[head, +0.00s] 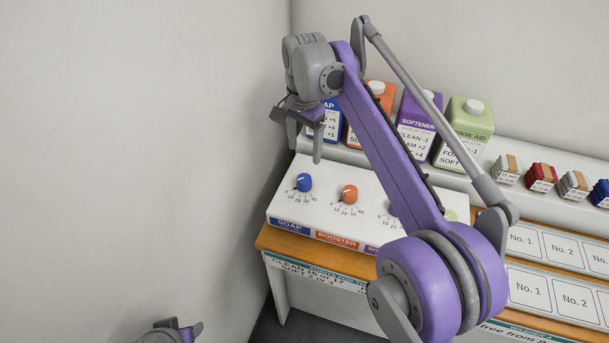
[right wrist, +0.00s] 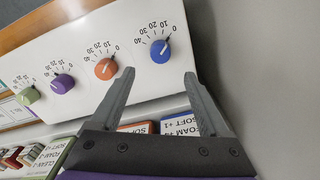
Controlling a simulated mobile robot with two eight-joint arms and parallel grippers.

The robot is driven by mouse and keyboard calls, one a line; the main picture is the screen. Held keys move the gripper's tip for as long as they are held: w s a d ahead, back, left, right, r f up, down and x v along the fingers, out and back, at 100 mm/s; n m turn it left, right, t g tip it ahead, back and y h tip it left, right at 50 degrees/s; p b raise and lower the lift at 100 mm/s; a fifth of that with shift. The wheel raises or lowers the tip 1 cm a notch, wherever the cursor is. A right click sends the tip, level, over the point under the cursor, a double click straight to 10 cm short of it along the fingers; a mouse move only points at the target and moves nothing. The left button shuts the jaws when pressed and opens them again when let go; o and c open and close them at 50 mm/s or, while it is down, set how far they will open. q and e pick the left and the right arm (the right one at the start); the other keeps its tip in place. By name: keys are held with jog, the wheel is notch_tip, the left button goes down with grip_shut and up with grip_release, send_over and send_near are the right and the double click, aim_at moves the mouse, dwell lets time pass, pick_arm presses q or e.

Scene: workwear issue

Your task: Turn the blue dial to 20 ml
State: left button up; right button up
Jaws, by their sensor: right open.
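The blue dial (head: 304,182) is the leftmost knob on the white panel (head: 336,222) in the head view, above the SOAP label. In the right wrist view the blue dial (right wrist: 160,51) shows a pale pointer line toward the 0 mark. My right gripper (head: 304,148) is open and empty, fingers pointing down above and behind the dial. In the right wrist view its fingertips (right wrist: 160,75) are on either side of the dial's line, apart from it. My left gripper (head: 180,329) shows only partly at the bottom edge; its jaws are unclear.
An orange dial (head: 349,194) is right beside the blue one. Purple (right wrist: 63,84) and green (right wrist: 30,95) dials continue the row. Several bottles, including a green one (head: 464,133), stand on the shelf behind. A plain wall closes off the left.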

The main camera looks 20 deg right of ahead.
aim_at(304, 178)
notch_tip(304, 178, down, 10)
jog(key=shift+r+b, duration=0.1)
jog(key=shift+b, duration=0.45)
grip_shut()
